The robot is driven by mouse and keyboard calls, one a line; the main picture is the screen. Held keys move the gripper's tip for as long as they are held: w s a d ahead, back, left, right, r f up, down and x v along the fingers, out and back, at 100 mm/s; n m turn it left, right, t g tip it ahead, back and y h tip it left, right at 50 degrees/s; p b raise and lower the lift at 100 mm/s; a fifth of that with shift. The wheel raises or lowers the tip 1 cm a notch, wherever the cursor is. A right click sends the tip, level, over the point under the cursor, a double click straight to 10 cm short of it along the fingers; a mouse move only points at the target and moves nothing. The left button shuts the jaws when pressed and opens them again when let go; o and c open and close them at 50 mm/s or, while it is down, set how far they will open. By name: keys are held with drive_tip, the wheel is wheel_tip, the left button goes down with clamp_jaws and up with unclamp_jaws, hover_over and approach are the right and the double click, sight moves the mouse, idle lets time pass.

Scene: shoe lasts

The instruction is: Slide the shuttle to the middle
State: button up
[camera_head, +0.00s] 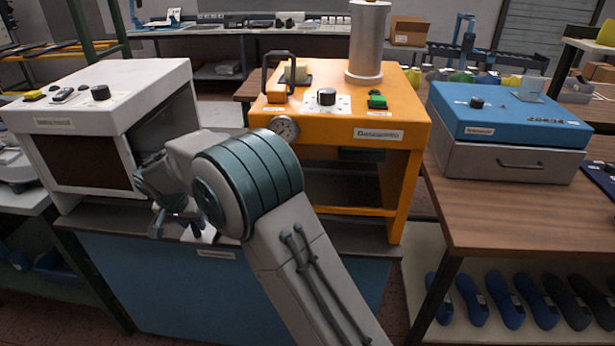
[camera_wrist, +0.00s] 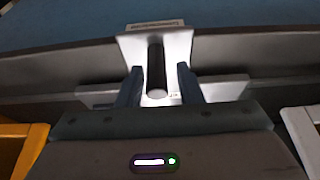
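The shuttle (camera_wrist: 180,48) shows in the wrist view as a pale metal plate with a dark upright cylindrical handle (camera_wrist: 156,68). In the head view a small pale part of it (camera_head: 207,236) shows at the bench's front edge, between the white machine and the orange machine; my arm hides the rest. My gripper (camera_wrist: 158,88) is low over the bench with its two dark fingers on either side of the handle. Gaps show between the handle and both fingers, so it is open around the handle. In the head view my gripper (camera_head: 175,222) is partly hidden by my wrist.
The white machine (camera_head: 110,95) stands left and the orange machine (camera_head: 340,110), with a pressure gauge (camera_head: 283,129), stands right on the blue-fronted bench (camera_head: 150,285). A blue-topped box (camera_head: 510,115) is on the wooden table further right.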

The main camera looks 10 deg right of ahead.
drive_tip(key=shift+a, duration=0.2)
drive_tip(key=shift+d+b, duration=0.25)
drive_tip(key=shift+b, duration=0.05)
drive_tip(key=p+v, duration=0.3)
drive_tip(key=v, duration=0.5)
idle(0.4)
